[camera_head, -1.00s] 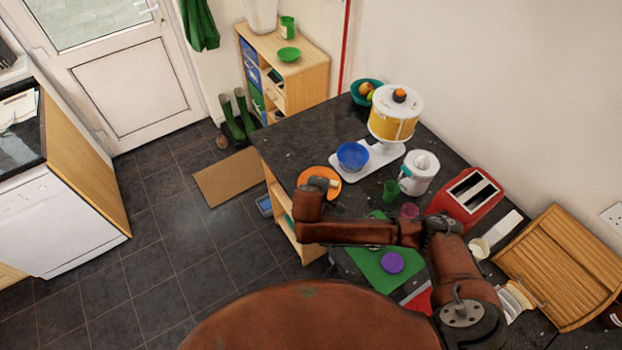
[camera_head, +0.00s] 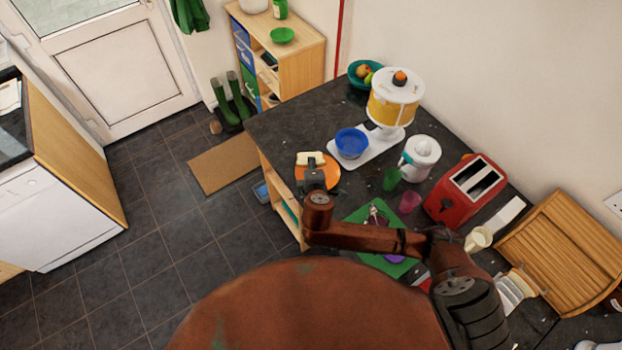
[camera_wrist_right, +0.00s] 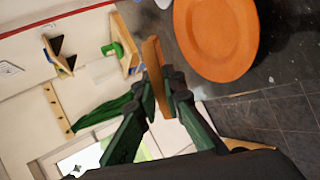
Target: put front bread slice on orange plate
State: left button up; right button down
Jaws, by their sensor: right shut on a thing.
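The orange plate (camera_head: 331,180) lies on the dark counter near its left edge. In the right wrist view the slice (camera_wrist_right: 153,58) is seen edge-on between the fingertips of the right gripper (camera_wrist_right: 157,85), beside the plate's image. Its exact height above the plate cannot be told. My left gripper is not in view.
A blue bowl (camera_head: 352,142) on a white stand is right of the plate. A green board (camera_head: 362,214) is partly behind my arm.

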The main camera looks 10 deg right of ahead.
notch_tip(320, 180, down, 5)
jog(key=b, duration=0.3)
jog(key=shift+r+b, duration=0.15)
jog(key=shift+b, duration=0.2)
jog(key=shift+f+b, duration=0.3)
jog(key=shift+f, duration=0.5)
jog(key=c, duration=2.2)
grip_release()
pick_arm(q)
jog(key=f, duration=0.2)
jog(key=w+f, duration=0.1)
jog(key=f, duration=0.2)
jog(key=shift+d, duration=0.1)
